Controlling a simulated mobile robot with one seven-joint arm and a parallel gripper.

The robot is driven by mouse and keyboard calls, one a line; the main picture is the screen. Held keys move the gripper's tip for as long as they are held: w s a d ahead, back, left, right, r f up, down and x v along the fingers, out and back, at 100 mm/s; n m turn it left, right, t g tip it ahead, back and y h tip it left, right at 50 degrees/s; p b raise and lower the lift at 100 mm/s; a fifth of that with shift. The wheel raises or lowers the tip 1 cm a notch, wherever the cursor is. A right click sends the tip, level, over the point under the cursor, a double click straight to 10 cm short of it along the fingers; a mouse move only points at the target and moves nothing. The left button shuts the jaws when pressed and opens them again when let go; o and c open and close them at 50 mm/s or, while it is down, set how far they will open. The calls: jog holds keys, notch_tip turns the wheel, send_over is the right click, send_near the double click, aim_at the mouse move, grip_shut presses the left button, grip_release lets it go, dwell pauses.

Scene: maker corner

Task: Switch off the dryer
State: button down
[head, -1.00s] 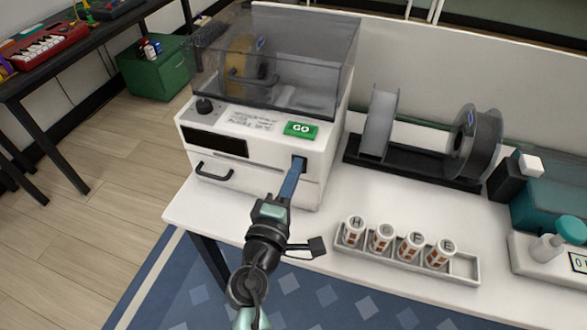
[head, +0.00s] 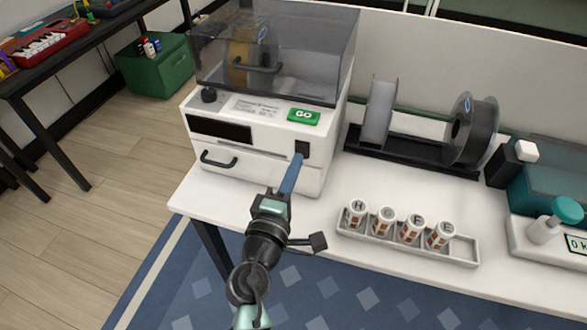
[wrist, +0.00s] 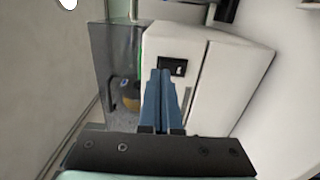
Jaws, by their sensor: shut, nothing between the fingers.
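The dryer (head: 262,166) is a white box on the table with a smoky clear lid (head: 325,60) that is closed over a yellowish spool.
A green GO label (head: 303,116) is on the dryer's top. A tray (head: 463,249) with several lettered containers stands to the right. Behind it is a black spool rack (head: 410,157). A scale with a teal-topped bottle (head: 568,209) is at the far right.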

jog(key=v, duration=1)
jog(key=shift+s+a+r+b, duration=0.15)
jog(key=shift+s+a+b, duration=0.15)
jog(key=shift+b, duration=0.15)
jog(key=shift+s, duration=0.1)
